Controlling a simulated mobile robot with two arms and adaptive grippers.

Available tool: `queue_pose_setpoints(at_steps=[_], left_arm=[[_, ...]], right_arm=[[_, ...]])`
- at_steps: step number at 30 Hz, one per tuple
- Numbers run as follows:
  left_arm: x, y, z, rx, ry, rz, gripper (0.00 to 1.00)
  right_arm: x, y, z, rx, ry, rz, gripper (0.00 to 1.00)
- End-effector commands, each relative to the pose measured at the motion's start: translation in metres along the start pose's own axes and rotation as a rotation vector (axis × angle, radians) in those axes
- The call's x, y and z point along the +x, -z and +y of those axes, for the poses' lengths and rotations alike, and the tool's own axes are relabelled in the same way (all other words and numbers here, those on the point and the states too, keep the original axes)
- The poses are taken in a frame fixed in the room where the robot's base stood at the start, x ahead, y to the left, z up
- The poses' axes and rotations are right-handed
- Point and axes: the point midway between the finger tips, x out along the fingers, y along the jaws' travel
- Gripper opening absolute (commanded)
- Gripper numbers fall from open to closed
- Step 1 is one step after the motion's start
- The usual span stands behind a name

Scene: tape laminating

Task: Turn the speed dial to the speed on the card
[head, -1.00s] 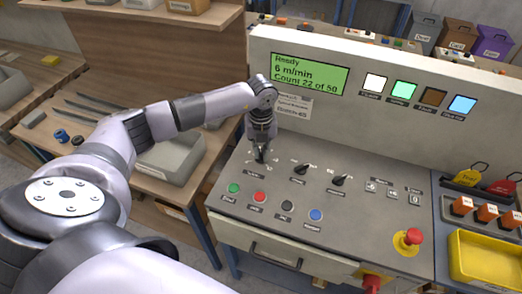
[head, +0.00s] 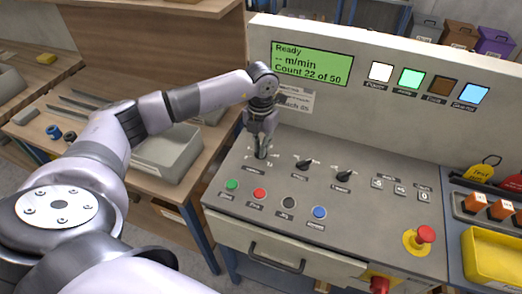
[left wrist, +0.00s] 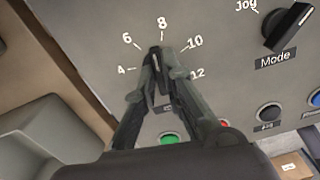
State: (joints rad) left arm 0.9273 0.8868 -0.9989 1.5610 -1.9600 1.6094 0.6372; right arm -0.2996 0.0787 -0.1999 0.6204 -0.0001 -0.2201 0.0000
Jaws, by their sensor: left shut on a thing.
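The speed dial (left wrist: 155,50) is a dark knob on the grey sloping panel, largely hidden by my fingers. Its printed scale shows 4, 6, 8, 10 and 12. My left gripper (left wrist: 162,56) points down at the panel and is shut on the dial. In the head view my left gripper (head: 262,151) is at the panel's left dial position. The knob's top lies near the 6-to-8 part of the scale; its exact pointing is unclear. The green display (head: 312,64) reads "Ready", "-- m/min", "Count 22 of 50". A pale card (head: 297,101) below it is partly covered by my arm, its text not fully legible.
The Mode knob (left wrist: 288,27) stands right of the dial. Green (head: 232,184), red (head: 260,194), black and blue buttons lie in front. A red emergency stop (head: 426,234) is at the right. A yellow tray (head: 495,258) stands beyond it.

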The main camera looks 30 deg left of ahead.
Motion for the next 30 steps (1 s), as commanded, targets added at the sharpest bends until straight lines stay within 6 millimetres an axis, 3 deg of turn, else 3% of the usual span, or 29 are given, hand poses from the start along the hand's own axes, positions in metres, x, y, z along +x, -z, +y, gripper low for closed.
queue_pose_setpoints(at_steps=[12,30], left_arm=[[0.0,-0.001,0.0,0.235,0.0,-0.004,0.0],[-0.002,-0.001,0.0,0.286,-0.001,-0.004,0.0]], right_arm=[[0.022,-0.002,0.001,0.0,-0.001,0.0,0.4],[0.025,-0.003,0.001,-0.001,-0.002,-0.001,0.4]])
